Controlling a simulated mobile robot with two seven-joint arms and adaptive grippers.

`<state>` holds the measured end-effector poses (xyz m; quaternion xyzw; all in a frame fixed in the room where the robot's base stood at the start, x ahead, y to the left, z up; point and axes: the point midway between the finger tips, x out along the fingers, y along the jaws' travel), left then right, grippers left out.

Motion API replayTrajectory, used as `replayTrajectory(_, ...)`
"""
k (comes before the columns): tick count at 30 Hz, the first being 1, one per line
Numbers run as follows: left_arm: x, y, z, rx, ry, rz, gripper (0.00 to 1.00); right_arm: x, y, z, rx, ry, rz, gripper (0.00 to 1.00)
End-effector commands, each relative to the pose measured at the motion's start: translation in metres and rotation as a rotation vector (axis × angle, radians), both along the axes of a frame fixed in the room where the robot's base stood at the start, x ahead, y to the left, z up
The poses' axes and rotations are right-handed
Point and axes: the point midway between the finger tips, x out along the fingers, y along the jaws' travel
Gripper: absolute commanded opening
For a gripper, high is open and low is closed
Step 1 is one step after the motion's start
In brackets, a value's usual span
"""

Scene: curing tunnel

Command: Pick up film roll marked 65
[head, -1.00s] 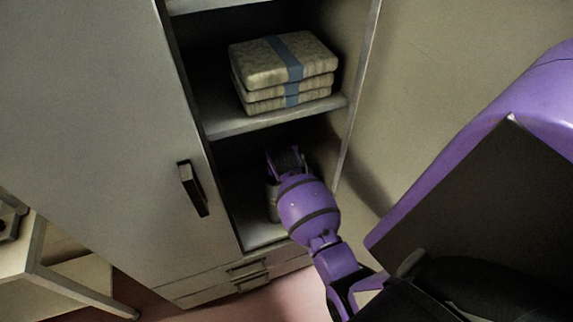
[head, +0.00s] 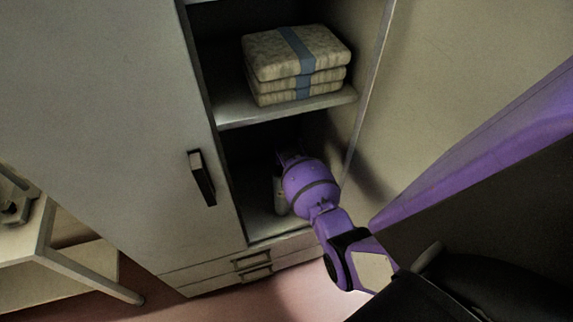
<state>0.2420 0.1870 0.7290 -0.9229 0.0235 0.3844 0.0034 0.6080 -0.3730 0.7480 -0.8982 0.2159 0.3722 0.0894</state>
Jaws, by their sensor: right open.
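My right gripper (head: 289,157) reaches into the lower compartment of the cabinet, its purple wrist hiding most of its fingers. A small pale upright object (head: 279,190) stands on the compartment floor, just below and left of the gripper. My wrist covers much of it. I cannot read any mark on it, so I cannot tell if it is the film roll marked 65. The gripper is open. Whether its fingers are around or beside the object is hidden. My left gripper is not in view.
The cabinet shelf (head: 235,112) above carries a strapped stack of folded cloth-like pads (head: 296,65). A closed door with a dark handle (head: 202,178) is at left. Drawers (head: 252,262) are below. A light table (head: 50,235) stands at the lower left.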

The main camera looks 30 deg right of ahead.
Motion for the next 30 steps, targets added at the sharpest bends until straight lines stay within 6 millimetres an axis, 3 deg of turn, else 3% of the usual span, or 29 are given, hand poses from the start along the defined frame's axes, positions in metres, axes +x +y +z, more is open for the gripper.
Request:
replayTrajectory(4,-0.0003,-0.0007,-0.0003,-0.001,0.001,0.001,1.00,0.0000,-0.0001,0.0001,0.000,0.000,0.000,0.64)
replayTrajectory(18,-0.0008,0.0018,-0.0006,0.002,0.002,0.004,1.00,-0.0004,0.0001,0.0000,0.000,0.001,0.000,0.02)
replayTrajectory(30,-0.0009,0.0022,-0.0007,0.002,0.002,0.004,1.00,0.0007,-0.0001,0.0025,-0.001,-0.003,0.000,0.00)
